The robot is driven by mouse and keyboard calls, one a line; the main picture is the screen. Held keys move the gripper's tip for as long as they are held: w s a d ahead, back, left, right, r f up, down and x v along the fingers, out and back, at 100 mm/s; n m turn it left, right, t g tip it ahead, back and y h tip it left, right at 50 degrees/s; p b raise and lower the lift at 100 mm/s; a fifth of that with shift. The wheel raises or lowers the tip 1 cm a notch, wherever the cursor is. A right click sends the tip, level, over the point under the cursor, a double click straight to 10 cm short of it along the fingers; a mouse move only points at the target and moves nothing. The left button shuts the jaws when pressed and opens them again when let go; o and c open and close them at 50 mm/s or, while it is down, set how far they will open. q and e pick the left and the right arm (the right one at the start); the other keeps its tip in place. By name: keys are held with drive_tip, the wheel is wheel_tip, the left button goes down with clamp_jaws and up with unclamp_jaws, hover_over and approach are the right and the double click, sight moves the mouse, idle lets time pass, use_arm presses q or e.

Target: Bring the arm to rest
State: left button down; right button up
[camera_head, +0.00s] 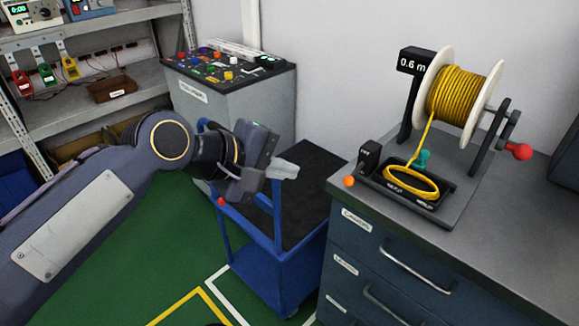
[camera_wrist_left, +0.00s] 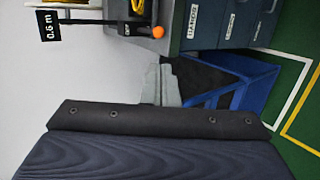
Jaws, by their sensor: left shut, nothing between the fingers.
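My left arm comes in from the left in the head view, and its gripper (camera_head: 284,170) hangs in the air over the near left part of the blue cart (camera_head: 262,226). Its pale grey fingers are together with nothing between them. In the left wrist view the shut fingers (camera_wrist_left: 160,84) point toward the cart (camera_wrist_left: 243,75) and the drawer cabinet. My right gripper is in neither view.
A drawer cabinet (camera_head: 357,248) on the right bears a yellow cable spool (camera_head: 462,98) on a stand and a coiled yellow cable (camera_head: 411,183). A grey console (camera_head: 222,105) stands behind the cart. Shelves (camera_head: 84,108) fill the left. Green floor (camera_head: 170,255) is open in front.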

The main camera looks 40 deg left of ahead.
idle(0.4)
use_arm(q)
drive_tip(key=s+d+f+m+g, duration=0.3)
drive_tip(key=s+d+f+m, duration=0.1)
drive_tip(key=f+m, duration=0.4)
drive_tip(key=s+d+f+m+g, duration=0.2)
drive_tip(key=s+d+f+m, duration=0.15)
drive_tip(key=f+m, duration=0.4)
wheel_tip(320, 180, up, 11)
drive_tip(key=n+p, duration=0.1)
drive_tip(key=p, duration=1.1)
drive_tip(key=shift+w+d+f+h, duration=0.15)
drive_tip(key=shift+d+h, duration=0.15)
drive_tip(key=shift+d, duration=0.05)
